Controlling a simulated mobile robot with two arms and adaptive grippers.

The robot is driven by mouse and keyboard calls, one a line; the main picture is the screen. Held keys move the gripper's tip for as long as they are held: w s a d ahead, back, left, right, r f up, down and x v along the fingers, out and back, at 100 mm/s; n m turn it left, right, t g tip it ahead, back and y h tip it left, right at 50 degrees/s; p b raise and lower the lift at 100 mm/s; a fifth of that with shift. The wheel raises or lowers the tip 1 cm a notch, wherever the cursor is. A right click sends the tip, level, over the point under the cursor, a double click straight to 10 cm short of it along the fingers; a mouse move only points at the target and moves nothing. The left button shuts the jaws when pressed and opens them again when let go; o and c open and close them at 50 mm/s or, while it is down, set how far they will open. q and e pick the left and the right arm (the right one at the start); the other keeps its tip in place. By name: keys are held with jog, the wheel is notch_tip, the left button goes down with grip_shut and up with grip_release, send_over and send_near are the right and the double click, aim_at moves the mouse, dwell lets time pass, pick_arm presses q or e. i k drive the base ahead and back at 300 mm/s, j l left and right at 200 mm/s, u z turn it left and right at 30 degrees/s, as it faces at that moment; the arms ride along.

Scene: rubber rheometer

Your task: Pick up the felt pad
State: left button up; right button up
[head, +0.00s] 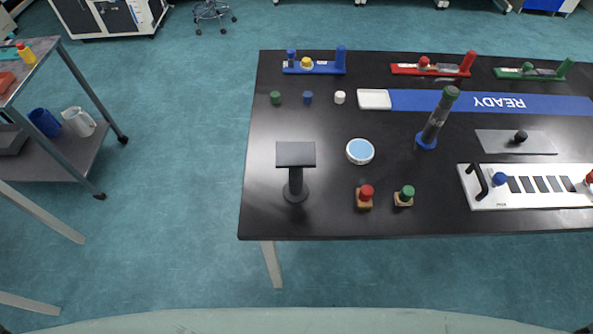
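I cannot tell for certain which thing is the felt pad. A thin flat grey rectangle (488,143) lies on the right of the black table (320,222), with a small black knob (520,136) standing on it. Two small tan blocks lie near the front edge, one with a red knob (366,191) and one with a green knob (407,191). A round white dish (360,151) with a light blue face lies left of the middle. Neither of my grippers is in view.
A black stand (296,155) with a flat top rises at the front left. A dark cylinder (437,118) with a blue base stands behind the white slotted panel (520,203). Blue (325,68), red (400,70) and green (510,73) fixtures line the back. A grey cart stands left.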

aim_at(404, 198)
jog(key=k+j+z, duration=0.1)
jog(key=z, duration=0.9)
